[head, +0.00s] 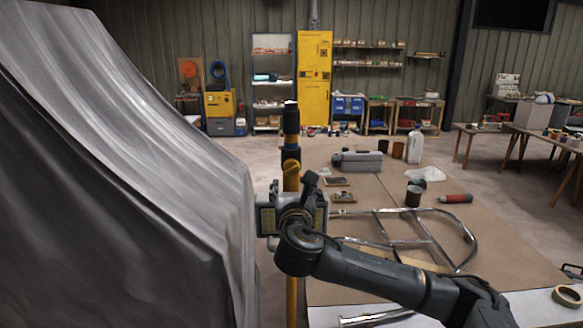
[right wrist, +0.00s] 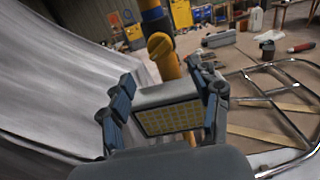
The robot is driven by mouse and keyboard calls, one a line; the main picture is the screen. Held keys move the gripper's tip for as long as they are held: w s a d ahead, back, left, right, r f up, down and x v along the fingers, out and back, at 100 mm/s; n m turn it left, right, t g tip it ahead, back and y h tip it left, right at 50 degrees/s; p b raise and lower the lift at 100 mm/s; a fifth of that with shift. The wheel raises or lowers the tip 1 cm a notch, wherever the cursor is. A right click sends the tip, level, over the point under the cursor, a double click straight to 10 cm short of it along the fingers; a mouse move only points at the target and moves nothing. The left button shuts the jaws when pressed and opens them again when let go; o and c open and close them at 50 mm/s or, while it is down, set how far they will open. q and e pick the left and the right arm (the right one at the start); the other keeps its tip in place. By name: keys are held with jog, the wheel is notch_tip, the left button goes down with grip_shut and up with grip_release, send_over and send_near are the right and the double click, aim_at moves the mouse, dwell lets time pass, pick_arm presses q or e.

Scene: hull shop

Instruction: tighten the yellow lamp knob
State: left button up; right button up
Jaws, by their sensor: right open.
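The yellow lamp knob (head: 291,166) sits on a yellow upright pole (head: 292,290), just above a grey work lamp (head: 266,216) with a panel of yellow cells. In the right wrist view the knob (right wrist: 160,45) shows as a rounded yellow piece beyond the lamp (right wrist: 168,118). My right gripper (head: 308,190) is at the lamp, below the knob and in front of the pole. In the right wrist view its open fingers (right wrist: 161,80) stand on either side of the lamp; I cannot tell whether they touch it. My left gripper is out of view.
A large grey draped cover (head: 130,170) fills the left, close to the pole. A brown-topped table (head: 500,240) at the right holds a bent metal tube frame (head: 425,213), a dark can (head: 413,196), a white bottle (head: 415,147) and a tape roll (head: 567,296). Shelves and a yellow cabinet (head: 314,80) stand far back.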

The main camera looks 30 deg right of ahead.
aim_at(292, 172)
jog(key=p+x, duration=0.2)
jog(key=x, duration=0.5)
jog(key=shift+w+d+r, duration=0.1)
jog(key=shift+w+r, duration=0.05)
jog(key=shift+w, duration=0.1)
jog(key=shift+w+d+p, duration=0.35)
jog(key=shift+w, duration=0.1)
jog(key=c, duration=1.2)
